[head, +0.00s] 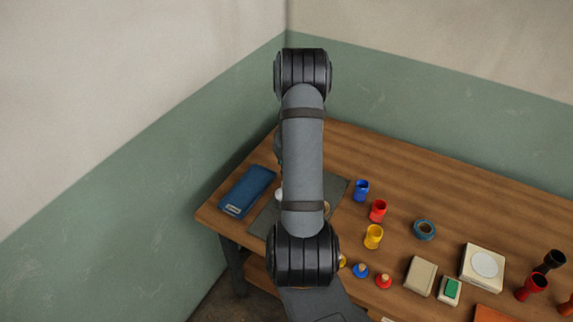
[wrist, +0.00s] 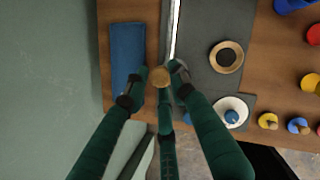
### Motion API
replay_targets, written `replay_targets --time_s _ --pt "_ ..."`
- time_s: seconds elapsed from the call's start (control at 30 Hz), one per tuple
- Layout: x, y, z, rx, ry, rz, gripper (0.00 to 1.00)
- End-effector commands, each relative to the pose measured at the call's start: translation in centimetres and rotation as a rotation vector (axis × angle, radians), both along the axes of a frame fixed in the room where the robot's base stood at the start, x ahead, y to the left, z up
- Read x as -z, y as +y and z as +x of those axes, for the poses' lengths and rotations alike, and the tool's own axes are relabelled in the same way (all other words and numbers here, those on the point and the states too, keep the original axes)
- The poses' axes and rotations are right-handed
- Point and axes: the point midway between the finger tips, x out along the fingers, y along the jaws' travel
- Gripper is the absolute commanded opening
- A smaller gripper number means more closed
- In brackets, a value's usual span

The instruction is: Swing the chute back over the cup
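In the wrist view the green fingers of my gripper (wrist: 159,80) stand around a round wooden knob (wrist: 160,77). I cannot tell whether they press on it. A narrow pale metallic strip, apparently the chute (wrist: 176,28), runs from the top edge down to beside the right fingertip. To its right, a round wooden-rimmed piece with a dark centre (wrist: 226,45), possibly the cup, sits on the dark grey mat (wrist: 205,88). The chute's end is not over it. In the head view my arm hides the gripper and most of this.
A blue flat case (wrist: 127,55) lies left of the fingers. A white disc with a blue knob (wrist: 243,104) lies at the mat's lower right. In the head view, blue (head: 361,189), red (head: 378,210) and yellow (head: 373,236) goblet shapes stand right of my arm.

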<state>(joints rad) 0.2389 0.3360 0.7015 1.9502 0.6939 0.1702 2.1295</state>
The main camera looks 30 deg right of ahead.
Motion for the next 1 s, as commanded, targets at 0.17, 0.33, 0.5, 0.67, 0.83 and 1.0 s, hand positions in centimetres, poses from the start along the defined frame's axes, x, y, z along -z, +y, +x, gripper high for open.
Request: replay_targets --time_s 0.17,0.33,0.5,0.67,0.83,1.0 --pt "-0.3 -0.1 0.3 -0.003 -0.007 -0.007 0.34" --pt "-0.2 -0.1 0.2 -0.002 -0.004 -0.004 0.41" --pt "-0.1 -0.1 0.1 -0.002 -0.002 -0.003 0.41" --pt "-0.6 0.0 -0.1 -0.001 -0.003 -0.003 0.41" --pt "-2.9 0.2 -0.9 -0.003 -0.005 -0.006 0.41" --pt "-6.5 0.7 -2.3 -0.003 -0.007 -0.007 0.41"
